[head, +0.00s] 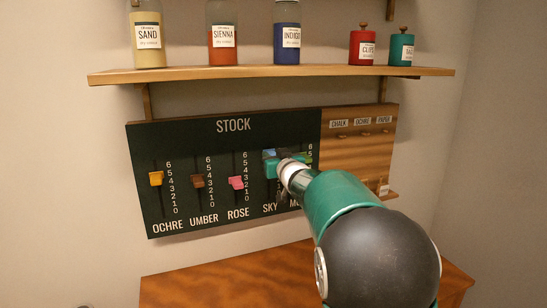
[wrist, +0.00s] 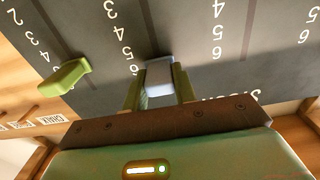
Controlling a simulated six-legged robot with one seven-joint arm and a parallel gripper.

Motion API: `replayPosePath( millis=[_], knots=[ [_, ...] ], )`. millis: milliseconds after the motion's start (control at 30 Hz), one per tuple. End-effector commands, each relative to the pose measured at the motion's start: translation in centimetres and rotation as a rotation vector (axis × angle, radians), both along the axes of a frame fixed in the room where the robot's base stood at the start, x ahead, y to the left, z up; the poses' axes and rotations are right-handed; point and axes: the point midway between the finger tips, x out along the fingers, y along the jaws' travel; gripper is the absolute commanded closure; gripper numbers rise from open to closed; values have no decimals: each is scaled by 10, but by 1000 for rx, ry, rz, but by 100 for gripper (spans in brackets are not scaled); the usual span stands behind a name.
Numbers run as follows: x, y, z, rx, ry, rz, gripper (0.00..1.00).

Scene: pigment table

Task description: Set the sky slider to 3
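The sky slider (head: 268,153) has a light blue knob at the top of its track on the dark STOCK board. In the wrist view, which is upside down, the knob (wrist: 160,77) sits beside the 6. My gripper (head: 283,163) is at the knob; in the wrist view its two fingers (wrist: 159,84) stand close against both sides of it and look shut on it. In the head view my gripper and arm hide most of the sky scale and part of the column to its right.
The ochre (head: 156,178), umber (head: 198,181) and rose (head: 235,183) sliders stand to the left. A green knob (wrist: 65,76) is close by in the wrist view. A shelf (head: 270,73) with jars runs above the board, and a wooden surface (head: 210,285) lies below.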

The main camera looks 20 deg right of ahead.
Motion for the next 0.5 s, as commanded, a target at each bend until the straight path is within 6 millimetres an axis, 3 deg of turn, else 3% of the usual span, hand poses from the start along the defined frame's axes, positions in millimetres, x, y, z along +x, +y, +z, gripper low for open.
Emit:
replayPosePath(
  millis=[233,500],
  knots=[
    [0,0,-6,0,2,1,100],
    [0,0,-62,2,5,0,100]
  ],
)
